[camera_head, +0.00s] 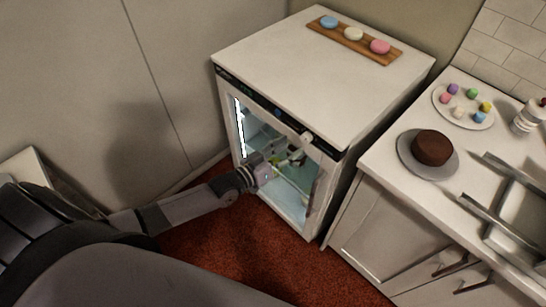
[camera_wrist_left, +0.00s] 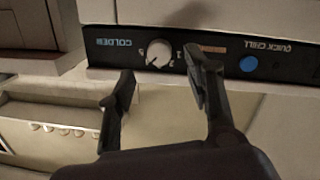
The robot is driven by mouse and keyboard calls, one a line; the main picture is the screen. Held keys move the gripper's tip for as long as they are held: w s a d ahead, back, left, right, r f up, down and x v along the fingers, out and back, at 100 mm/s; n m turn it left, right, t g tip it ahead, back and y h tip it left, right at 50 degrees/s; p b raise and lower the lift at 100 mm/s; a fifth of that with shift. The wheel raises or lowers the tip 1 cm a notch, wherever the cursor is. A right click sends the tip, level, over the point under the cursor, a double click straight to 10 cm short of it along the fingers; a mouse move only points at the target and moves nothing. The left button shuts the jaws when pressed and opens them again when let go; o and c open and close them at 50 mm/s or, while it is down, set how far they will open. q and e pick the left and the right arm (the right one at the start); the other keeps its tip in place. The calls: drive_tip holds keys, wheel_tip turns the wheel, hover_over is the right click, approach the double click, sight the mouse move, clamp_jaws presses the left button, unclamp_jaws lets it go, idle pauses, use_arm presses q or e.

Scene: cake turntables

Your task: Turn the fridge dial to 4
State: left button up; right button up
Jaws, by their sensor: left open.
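The white fridge (camera_head: 282,195) has a glass front and a dark control strip along its upper front edge. Its round white dial (camera_wrist_left: 159,53) shows upside down in the left wrist view, with small numbers around it and the word COLDER beside it. I cannot tell surely which number it points at. The dial (camera_head: 307,137) also shows as a small white knob in the head view. My left gripper (camera_head: 290,158) is open and empty in front of the fridge, just below the strip. In the left wrist view, its fingers (camera_wrist_left: 158,82) are spread, with the dial visible beyond the gap, apparently untouched.
A blue button (camera_wrist_left: 249,64) sits on the strip beside the QUICK CHILL label. A wooden board (camera_head: 347,45) with macarons lies on the fridge top. The counter at right holds a chocolate cake (camera_head: 432,147) on a turntable and a plate (camera_head: 476,119) of small coloured sweets.

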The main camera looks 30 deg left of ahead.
use_arm(q)
drive_tip(key=v, duration=0.7)
idle(0.3)
drive_tip(key=s+a+f+g+y, duration=0.2)
drive_tip(key=s+f, duration=0.2)
drive_tip(key=f, duration=0.5)
drive_tip(key=s+a+f+g+y, duration=0.2)
drive_tip(key=s+f, duration=0.2)
drive_tip(key=f, duration=0.6)
drive_tip(key=s+a+f+g+y, duration=0.2)
drive_tip(key=s+f+g, duration=0.15)
drive_tip(key=f, duration=0.55)
drive_tip(key=s+d+f+g, duration=0.1)
drive_tip(key=s+f+g, duration=0.1)
drive_tip(key=s+f, duration=0.3)
drive_tip(key=s+d+f+g, duration=0.2)
drive_tip(key=s+f, duration=0.3)
drive_tip(key=s, duration=0.9)
drive_tip(key=s+d+f+g+y, duration=0.1)
drive_tip(key=s+f+g, duration=0.2)
drive_tip(key=s, duration=0.6)
drive_tip(key=shift+s+d+f+m, duration=0.25)
drive_tip(key=shift+d+f+m, duration=0.15)
drive_tip(key=shift+f, duration=0.5)
